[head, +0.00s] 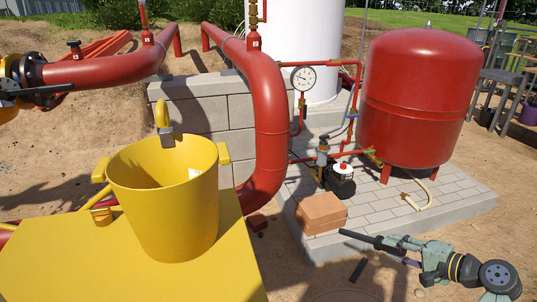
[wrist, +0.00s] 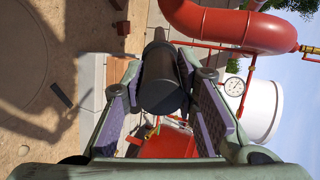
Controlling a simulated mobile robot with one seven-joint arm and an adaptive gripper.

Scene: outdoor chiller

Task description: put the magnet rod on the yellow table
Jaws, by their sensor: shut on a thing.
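My gripper (head: 397,247) is at the lower right of the head view, above the sandy ground. It is shut on a dark rod, which I take to be the magnet rod (head: 357,236). The rod points left out of the fingers. In the wrist view the dark rod (wrist: 160,82) sits between the two purple finger pads, and its far end is seen nearly end-on. The yellow table (head: 60,265) is at the lower left of the head view, well to the left of my gripper. It is not seen in the wrist view.
A yellow bucket (head: 165,205) stands on the table, with a yellow-and-grey piece (head: 164,125) at its rim. A brass-coloured piece (head: 101,214) is beside it. Orange-brown bricks (head: 321,212), a pump (head: 340,177) and a red tank (head: 418,95) stand on paving. A dark strip (head: 357,270) lies on the ground.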

